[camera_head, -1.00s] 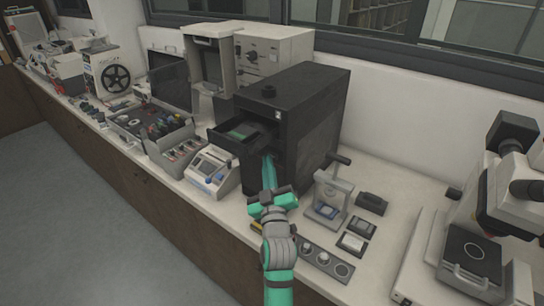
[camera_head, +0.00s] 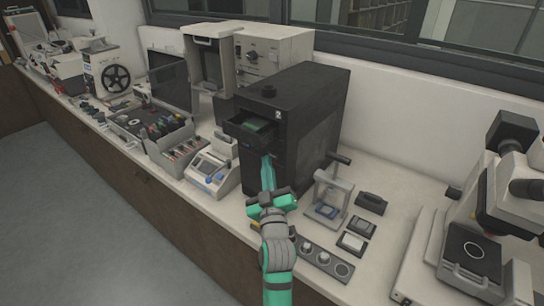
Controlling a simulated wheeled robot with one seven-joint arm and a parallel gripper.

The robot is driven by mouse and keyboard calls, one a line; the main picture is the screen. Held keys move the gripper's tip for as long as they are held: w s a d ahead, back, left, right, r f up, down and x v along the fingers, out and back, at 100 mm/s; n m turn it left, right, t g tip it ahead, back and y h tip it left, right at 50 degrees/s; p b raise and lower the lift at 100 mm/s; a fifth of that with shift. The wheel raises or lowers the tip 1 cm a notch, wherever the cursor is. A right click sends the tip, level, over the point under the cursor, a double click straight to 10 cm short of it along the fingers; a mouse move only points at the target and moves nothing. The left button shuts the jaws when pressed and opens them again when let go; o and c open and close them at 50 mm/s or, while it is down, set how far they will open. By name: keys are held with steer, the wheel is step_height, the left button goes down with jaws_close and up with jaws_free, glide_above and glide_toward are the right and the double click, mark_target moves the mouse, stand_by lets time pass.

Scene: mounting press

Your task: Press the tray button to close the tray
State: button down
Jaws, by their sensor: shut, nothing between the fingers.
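The black boxy machine (camera_head: 318,120) stands on the counter in the middle of the view. I cannot tell whether the tips touch the front. The tray button is not visible; my fingers cover part of the front there.
A small white device with a screen (camera_head: 208,171) stands left of my gripper. A small hand press (camera_head: 331,195) and a grey strip with round pots (camera_head: 322,257) lie to the right. A microscope (camera_head: 500,190) stands at the far right.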

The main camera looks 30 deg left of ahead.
steer(key=shift+s, duration=0.35)
steer(key=s, duration=0.5)
steer(key=shift+a, duration=0.25)
stand_by(0.9)
